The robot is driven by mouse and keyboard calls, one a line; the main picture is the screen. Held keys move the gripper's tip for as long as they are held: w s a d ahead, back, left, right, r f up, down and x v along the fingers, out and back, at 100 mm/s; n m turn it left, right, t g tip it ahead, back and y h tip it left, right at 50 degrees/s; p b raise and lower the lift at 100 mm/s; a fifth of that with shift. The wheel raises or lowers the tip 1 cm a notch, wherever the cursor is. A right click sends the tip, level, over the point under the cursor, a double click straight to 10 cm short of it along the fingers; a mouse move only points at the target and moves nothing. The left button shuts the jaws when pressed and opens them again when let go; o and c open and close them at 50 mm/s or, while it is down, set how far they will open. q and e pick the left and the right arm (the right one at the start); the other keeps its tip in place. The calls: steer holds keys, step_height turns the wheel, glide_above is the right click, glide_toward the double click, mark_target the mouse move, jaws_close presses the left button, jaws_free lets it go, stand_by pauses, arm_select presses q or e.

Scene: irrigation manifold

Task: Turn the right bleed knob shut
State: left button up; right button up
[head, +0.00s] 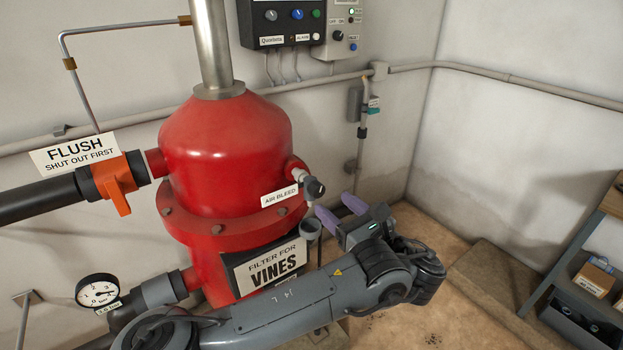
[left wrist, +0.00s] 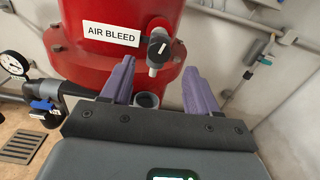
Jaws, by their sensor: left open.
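A dark bleed knob (head: 314,188) sits on a small outlet at the right side of the red filter vessel (head: 228,140), beside an "AIR BLEED" label (head: 279,196). It is the only bleed knob in view. In the left wrist view the black knob (left wrist: 157,47) has a pale pointer mark and sits on a grey spout. My left gripper (head: 336,206) is open and empty, its purple fingers just right of and below the knob in the head view. In the left wrist view the fingertips (left wrist: 159,65) are spread to either side of the spout, apart from the knob. My right gripper is not in view.
A small grey cup (head: 311,228) sits below the spout. An orange flush valve handle (head: 116,182) and a pressure gauge (head: 97,291) are on the left. A wall pipe (head: 530,86) runs behind. A shelf unit (head: 590,260) stands at right; floor between is mostly clear.

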mark_target(310, 185)
arm_select(q)
steer(key=b+x, duration=0.1)
steer(key=x, duration=0.8)
steer(key=shift+s+b, duration=0.1)
steer(key=shift+b, duration=0.3)
steer(key=shift+w+a, duration=0.35)
steer(key=shift+w, duration=0.05)
steer(key=shift+c, duration=0.4)
